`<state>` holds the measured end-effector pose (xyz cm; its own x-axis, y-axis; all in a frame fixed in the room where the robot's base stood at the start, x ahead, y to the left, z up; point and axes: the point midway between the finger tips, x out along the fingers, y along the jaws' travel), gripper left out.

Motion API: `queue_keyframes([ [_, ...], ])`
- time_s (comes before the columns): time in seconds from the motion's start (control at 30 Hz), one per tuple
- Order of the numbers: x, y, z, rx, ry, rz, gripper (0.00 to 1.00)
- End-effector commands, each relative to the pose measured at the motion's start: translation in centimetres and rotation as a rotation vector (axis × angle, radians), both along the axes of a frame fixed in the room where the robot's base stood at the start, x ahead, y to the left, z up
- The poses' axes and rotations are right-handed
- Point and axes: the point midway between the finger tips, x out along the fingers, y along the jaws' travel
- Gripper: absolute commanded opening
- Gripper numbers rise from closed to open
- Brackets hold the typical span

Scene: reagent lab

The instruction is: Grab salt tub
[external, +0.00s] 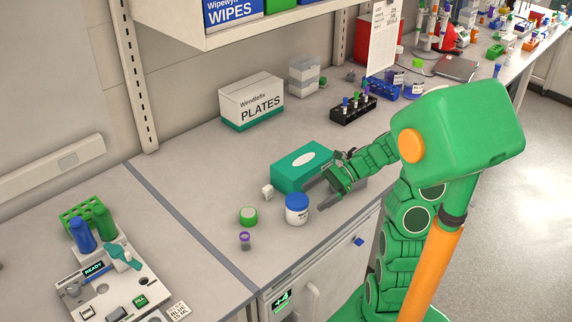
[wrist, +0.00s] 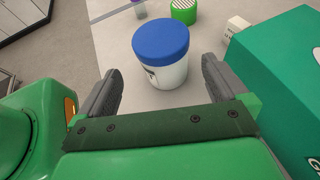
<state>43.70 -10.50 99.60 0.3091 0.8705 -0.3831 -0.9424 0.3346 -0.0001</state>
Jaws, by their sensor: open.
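The salt tub is most likely the white tub with a blue lid (external: 297,209), upright on the bench near its front edge; its label is too small to read. It also shows in the wrist view as a white tub with a blue lid (wrist: 161,52), just beyond and between the fingers. My gripper (external: 314,195) is low over the bench, to the right of the tub in the external view. In the wrist view my gripper (wrist: 158,75) has its two grey fingers spread wide, with nothing held.
A green box (external: 303,167) stands close beside my gripper, at right in the wrist view (wrist: 275,75). A green-rimmed round item (external: 248,215), a small purple-capped vial (external: 244,240) and a small white block (external: 267,191) lie near the tub. A PLATES box (external: 252,101) stands behind.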

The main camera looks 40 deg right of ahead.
Motion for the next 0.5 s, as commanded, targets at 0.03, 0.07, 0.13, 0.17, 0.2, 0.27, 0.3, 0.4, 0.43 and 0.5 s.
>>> queue_keyframes([
  [0.03,0.1,0.5,-0.2,0.002,0.000,0.003,1.00],
  [0.07,0.2,0.7,-0.2,0.003,0.000,0.002,1.00],
  [0.13,0.3,1.0,-0.4,0.002,0.000,0.001,1.00],
  [0.17,0.4,1.1,-0.5,0.002,0.000,0.001,1.00],
  [0.2,0.5,1.2,-0.6,0.001,0.000,0.000,1.00],
  [0.27,0.7,1.5,-0.8,0.001,0.000,0.001,1.00],
  [0.3,0.8,1.9,-1.1,0.001,0.000,0.001,1.00],
  [0.4,1.3,2.8,-1.7,0.004,0.002,0.004,1.00],
  [0.43,1.4,3.2,-1.9,0.004,0.002,0.005,1.00],
  [0.5,1.8,4.0,-2.3,0.003,0.000,0.004,1.00],
])
